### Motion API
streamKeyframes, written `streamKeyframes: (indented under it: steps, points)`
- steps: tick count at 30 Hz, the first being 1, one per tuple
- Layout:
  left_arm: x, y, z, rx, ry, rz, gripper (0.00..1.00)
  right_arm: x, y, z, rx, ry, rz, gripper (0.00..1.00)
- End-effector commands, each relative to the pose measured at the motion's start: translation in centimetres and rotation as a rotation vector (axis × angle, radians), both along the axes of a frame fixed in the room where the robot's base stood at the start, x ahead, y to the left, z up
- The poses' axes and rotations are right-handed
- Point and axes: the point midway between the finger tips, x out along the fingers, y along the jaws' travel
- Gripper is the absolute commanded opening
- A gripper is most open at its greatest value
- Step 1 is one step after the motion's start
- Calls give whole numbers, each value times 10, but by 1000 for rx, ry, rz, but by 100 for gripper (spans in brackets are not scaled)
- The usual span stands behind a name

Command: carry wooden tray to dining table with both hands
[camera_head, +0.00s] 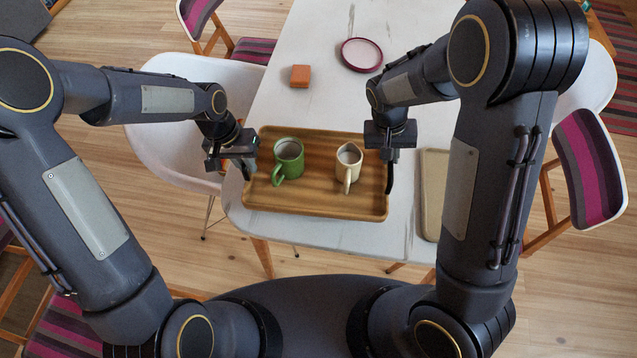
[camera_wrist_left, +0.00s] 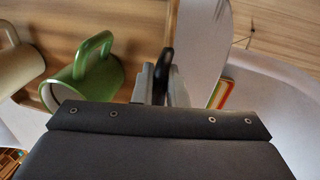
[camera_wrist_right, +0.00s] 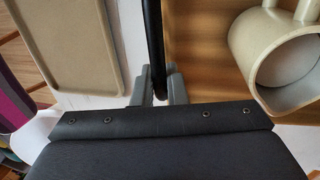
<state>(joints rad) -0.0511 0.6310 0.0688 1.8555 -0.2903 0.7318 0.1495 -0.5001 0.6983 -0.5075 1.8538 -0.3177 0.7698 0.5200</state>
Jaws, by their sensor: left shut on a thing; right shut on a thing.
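The wooden tray (camera_head: 315,202) is at the near end of the white dining table (camera_head: 330,95), over the tabletop; I cannot tell whether it touches it. A green mug (camera_head: 288,160) and a cream mug (camera_head: 348,168) stand upright on it. My left gripper (camera_head: 245,165) is shut on the tray's left black handle, which shows in the left wrist view (camera_wrist_left: 164,72). My right gripper (camera_head: 390,158) is shut on the right black handle, seen in the right wrist view (camera_wrist_right: 155,45). The mugs also show in the wrist views, the green one (camera_wrist_left: 92,75) and the cream one (camera_wrist_right: 285,55).
A beige tray (camera_head: 431,195) lies on the table just right of the wooden tray. An orange block (camera_head: 300,76) and a pink-rimmed plate (camera_head: 361,54) are farther back. A white chair (camera_head: 165,130) is close on the left; a striped chair (camera_head: 590,165) stands right.

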Motion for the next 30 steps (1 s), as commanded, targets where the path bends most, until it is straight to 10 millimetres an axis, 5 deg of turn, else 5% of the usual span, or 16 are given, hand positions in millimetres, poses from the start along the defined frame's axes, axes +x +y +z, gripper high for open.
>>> streamKeyframes:
  steps: [11, 30]
  points:
    - [0, 0, -4, 1, -1, 0, 0, 1, -1, -4, 0, -2, -1, 0]
    - [0, 0, -46, 1, 0, 0, 0, 1, -1, -46, 0, -2, -1, 0]
